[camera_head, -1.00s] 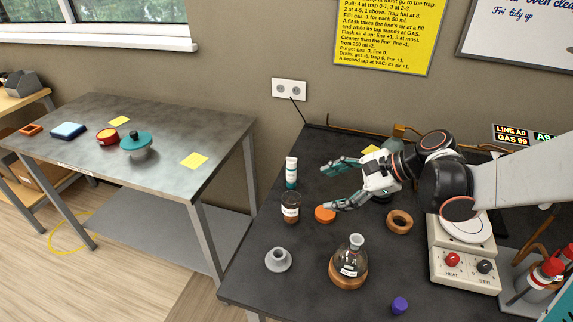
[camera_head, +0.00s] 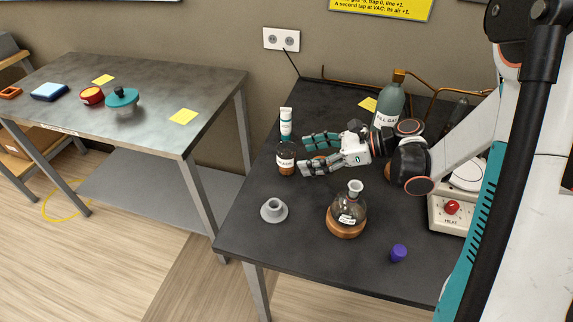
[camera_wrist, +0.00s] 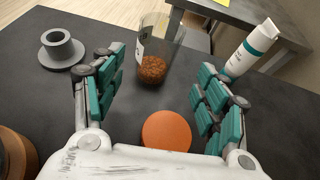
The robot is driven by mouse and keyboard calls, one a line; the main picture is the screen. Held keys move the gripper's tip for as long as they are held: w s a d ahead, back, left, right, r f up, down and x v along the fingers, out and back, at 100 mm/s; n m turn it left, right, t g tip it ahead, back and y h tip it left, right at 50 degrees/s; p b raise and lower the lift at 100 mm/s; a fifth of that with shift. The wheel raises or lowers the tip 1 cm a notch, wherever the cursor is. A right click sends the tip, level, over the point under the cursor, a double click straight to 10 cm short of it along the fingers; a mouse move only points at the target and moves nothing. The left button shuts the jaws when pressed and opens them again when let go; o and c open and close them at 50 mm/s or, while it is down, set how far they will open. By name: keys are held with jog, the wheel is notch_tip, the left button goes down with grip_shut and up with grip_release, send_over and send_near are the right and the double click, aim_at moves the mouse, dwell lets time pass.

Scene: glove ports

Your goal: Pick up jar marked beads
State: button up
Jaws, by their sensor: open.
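The jar marked beads (camera_head: 286,160) is a small clear jar with brown contents and a white label, standing upright on the dark table. In the wrist view the jar (camera_wrist: 155,62) stands ahead, centred between the fingers and just beyond their tips. My gripper (camera_head: 312,155) is open and empty, its teal-padded fingers pointing left toward the jar. In the wrist view my gripper (camera_wrist: 160,75) spreads its fingers to both sides of an orange disc (camera_wrist: 166,131). The disc lies nearer the palm than the jar.
A white tube (camera_head: 286,122) stands behind the jar; in the wrist view it is close to the right finger. A grey flanged piece (camera_head: 274,209), a flask on a cork ring (camera_head: 347,210) and a purple cap (camera_head: 399,253) stand toward the front. A green bottle (camera_head: 390,105) stands behind my wrist.

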aim_at(291, 160)
jog(key=x, duration=0.1)
jog(key=b+x, duration=0.1)
jog(key=x, duration=0.1)
jog(key=b+x, duration=0.1)
jog(key=x, duration=0.1)
jog(key=shift+s+a, duration=0.3)
jog(key=shift+a, duration=0.1)
jog(key=shift+w+a+f+b, duration=0.1)
jog(key=shift+w+a+b, duration=0.1)
jog(key=shift+a+b, duration=0.25)
jog(key=shift+a, duration=0.1)
jog(key=shift+c, duration=0.2)
jog(key=c, duration=1.2)
